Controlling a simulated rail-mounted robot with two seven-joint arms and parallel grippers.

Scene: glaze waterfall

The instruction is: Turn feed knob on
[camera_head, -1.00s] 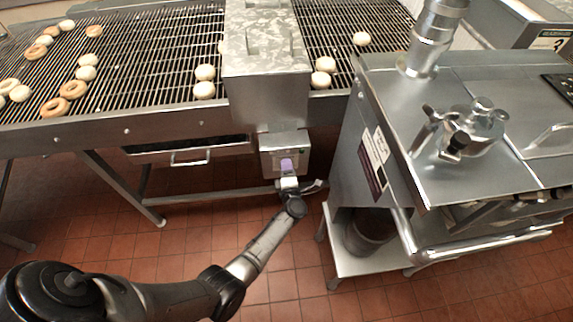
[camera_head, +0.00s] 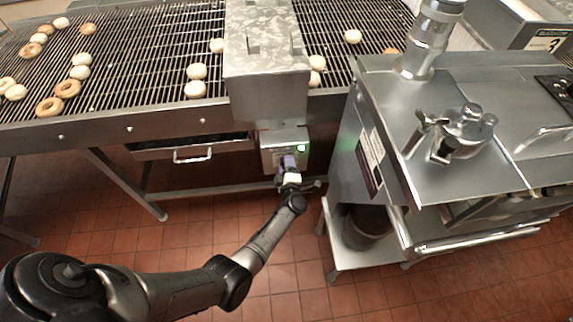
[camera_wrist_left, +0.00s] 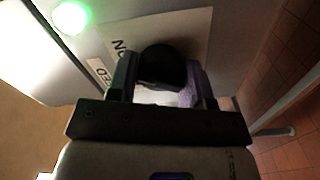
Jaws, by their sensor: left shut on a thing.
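The feed knob (camera_wrist_left: 162,66) is a dark round knob on the front of a small metal control box (camera_head: 270,139). In the left wrist view it sits between the two fingers of my left gripper (camera_wrist_left: 160,85), which is shut on it. A white label beside it shows partial lettering, with "ED" and "N" readable. A green light (camera_wrist_left: 70,17) glows on the box, and it also shows in the head view (camera_head: 301,148). In the head view my left gripper (camera_head: 289,166) hides the knob. My right gripper is not in view.
A wire conveyor (camera_head: 150,60) carries several doughnuts behind the box. A metal hood (camera_head: 265,60) stands above the box. A steel machine (camera_head: 480,90) with a front rail (camera_head: 480,243) stands close on the right. The tiled floor in front is clear.

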